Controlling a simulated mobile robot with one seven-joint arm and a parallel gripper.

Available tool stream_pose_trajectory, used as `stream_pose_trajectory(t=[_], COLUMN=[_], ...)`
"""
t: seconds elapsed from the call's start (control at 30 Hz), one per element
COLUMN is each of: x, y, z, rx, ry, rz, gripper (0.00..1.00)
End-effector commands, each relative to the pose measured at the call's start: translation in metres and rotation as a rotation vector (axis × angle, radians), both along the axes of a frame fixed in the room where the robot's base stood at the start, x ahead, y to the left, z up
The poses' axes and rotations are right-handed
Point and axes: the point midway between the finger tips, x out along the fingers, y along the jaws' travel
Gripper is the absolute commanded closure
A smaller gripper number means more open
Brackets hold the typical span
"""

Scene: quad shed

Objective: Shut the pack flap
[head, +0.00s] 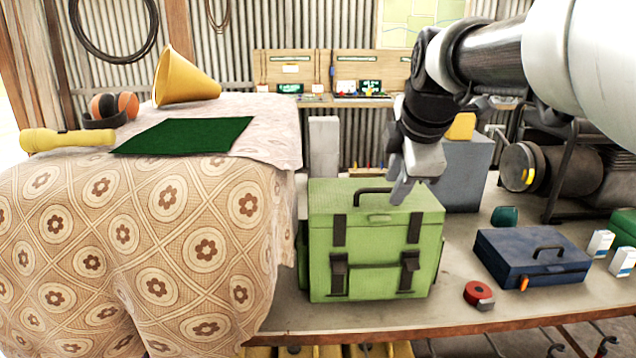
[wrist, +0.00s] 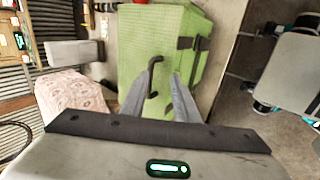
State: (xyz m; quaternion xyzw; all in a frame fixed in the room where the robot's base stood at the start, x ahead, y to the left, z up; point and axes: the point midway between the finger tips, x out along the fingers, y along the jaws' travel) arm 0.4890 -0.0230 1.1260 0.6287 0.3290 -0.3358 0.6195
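The green pack (head: 375,240) stands upright on the bench in the middle of the head view, with two dark straps and buckles on its front. Its top flap (head: 365,200) lies flat over the top and looks closed, with a dark handle (head: 373,191) on it. My gripper (head: 402,190) is just above the flap, fingers pointing down. In the wrist view the pack (wrist: 170,40) fills the middle, and the handle (wrist: 153,76) shows between my spread fingers. The gripper is open; I cannot tell whether the fingers touch the flap.
A blue case (head: 530,262) and a red tape roll (head: 479,295) lie right of the pack. A cloth-covered surface (head: 150,260) with a yellow cone (head: 183,80) stands left. A grey box (head: 465,172) is behind. Bare bench (head: 390,315) shows in front.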

Motion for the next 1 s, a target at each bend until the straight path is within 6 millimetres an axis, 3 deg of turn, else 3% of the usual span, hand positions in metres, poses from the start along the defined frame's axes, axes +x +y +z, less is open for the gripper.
stream_pose_trajectory(t=[0.03, 0.2, 0.5, 0.7, 1.0], x=[-0.007, -0.031, -0.065, -0.075, -0.075], y=[0.001, 0.001, 0.001, 0.001, 0.001], z=[0.016, 0.052, 0.101, 0.113, 0.114], rx=[-0.001, 0.000, 0.000, 0.000, -0.001], ry=[-0.006, -0.008, -0.007, -0.005, -0.005], rz=[0.002, 0.002, 0.001, 0.001, 0.001], gripper=[0.72, 0.72, 0.72, 0.72, 0.72])
